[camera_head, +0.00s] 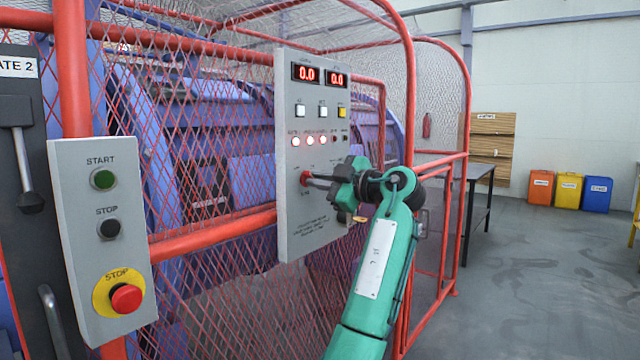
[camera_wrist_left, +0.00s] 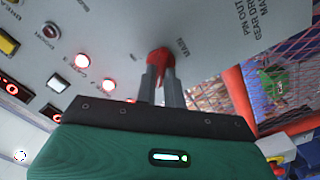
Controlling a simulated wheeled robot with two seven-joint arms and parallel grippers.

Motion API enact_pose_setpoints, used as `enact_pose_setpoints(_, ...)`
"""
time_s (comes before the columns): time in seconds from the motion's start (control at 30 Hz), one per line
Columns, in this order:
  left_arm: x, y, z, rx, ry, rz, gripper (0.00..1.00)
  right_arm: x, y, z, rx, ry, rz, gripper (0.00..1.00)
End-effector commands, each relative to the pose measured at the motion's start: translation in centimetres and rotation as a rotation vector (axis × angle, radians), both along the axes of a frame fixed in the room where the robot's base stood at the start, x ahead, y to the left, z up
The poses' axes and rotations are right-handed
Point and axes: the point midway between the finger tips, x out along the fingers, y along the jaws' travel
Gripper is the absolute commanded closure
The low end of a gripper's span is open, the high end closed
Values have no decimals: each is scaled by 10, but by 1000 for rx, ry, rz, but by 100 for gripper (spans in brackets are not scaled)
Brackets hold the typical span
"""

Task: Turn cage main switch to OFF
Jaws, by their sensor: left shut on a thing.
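The red main switch (camera_head: 305,178) sits low on the grey control panel (camera_head: 300,220) mounted on the cage. In the left wrist view the red switch handle (camera_wrist_left: 160,56) stands between the two grey fingers, beside a label that reads MAIN. My left gripper (camera_head: 313,179) reaches the panel from the right and is shut on the handle. The fingers cover part of the handle, and I cannot read its set position. My right gripper is in neither view.
The panel has two red 0.0 displays (camera_head: 321,74), several buttons and lit red lamps (camera_head: 309,140). A START/STOP box (camera_head: 102,240) with a red emergency button (camera_head: 126,298) stands at left. Red mesh fencing surrounds the purple machine. Open floor (camera_head: 530,270) lies at right.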

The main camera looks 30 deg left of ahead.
Motion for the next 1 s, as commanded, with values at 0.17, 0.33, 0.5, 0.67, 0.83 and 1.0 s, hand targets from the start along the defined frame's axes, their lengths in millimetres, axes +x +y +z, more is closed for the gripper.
enact_pose_setpoints(0.17,0,0,-1,-2,-8,0,100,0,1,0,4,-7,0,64)
enact_pose_setpoints(0.33,0,0,-1,-2,-8,0,100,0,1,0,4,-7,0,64)
enact_pose_setpoints(0.5,0,0,-1,-2,-8,0,76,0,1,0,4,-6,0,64)
enact_pose_setpoints(0.67,0,0,-1,-2,-8,0,68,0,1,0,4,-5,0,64)
enact_pose_setpoints(0.83,0,-1,0,-1,-8,-1,68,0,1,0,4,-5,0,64)
enact_pose_setpoints(1.0,0,-16,0,-1,-8,-4,68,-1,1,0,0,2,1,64)
